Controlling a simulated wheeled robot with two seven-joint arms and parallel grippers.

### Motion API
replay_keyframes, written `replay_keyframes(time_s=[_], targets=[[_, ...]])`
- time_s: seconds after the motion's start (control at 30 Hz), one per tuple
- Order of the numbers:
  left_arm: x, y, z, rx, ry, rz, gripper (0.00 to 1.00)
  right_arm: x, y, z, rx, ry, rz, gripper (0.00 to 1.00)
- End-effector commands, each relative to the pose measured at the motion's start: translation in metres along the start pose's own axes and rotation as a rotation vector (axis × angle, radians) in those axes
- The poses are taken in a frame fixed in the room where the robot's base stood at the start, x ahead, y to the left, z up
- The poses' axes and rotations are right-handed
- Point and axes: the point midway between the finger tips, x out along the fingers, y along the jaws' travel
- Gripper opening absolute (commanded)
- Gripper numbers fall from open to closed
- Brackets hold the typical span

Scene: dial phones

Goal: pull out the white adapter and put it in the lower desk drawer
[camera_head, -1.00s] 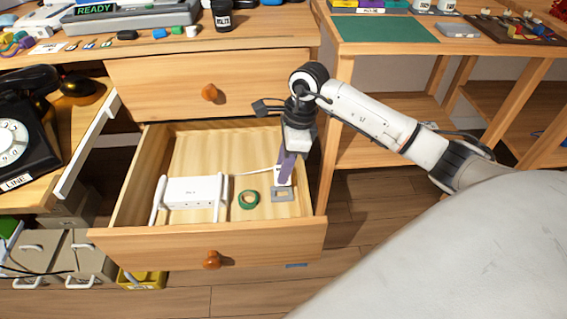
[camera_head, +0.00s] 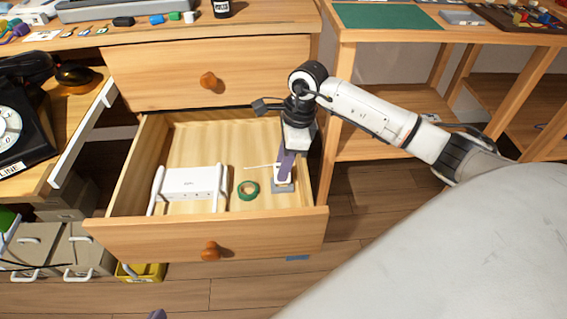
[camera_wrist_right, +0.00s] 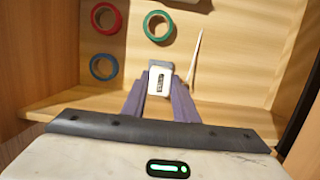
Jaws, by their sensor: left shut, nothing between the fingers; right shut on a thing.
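My right gripper (camera_head: 285,170) reaches down into the open lower drawer (camera_head: 205,238), at its right side. It is shut on the white adapter (camera_wrist_right: 158,84), which has a dark label. The fingers partly hide the adapter in the head view. A small grey piece (camera_head: 283,187) shows just below the adapter, over the drawer floor; I cannot tell whether they touch. My left gripper (camera_head: 157,314) shows only as a purple tip at the bottom edge of the head view, shut and empty.
In the drawer are a white router (camera_head: 192,183), a green tape ring (camera_head: 248,190) and a thin white stick (camera_wrist_right: 195,58). The right wrist view also shows red (camera_wrist_right: 106,18) and blue (camera_wrist_right: 104,67) rings. The upper drawer (camera_head: 160,80) is closed.

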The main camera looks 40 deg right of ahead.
Motion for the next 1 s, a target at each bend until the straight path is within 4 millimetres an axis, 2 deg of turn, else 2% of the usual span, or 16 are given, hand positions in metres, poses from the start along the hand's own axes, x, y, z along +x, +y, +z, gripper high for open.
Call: replay_keyframes(time_s=[0.57,1.0], targets=[[0.0,0.0,0.0,0.0,-0.001,0.0,0.0,0.001,0.0,0.001,0.0,-0.001,0.0,0.14],[0.004,-0.001,0.005,0.0,-0.002,0.0,0.0,0.009,0.0,-0.001,0.0,-0.001,0.0,0.14]])
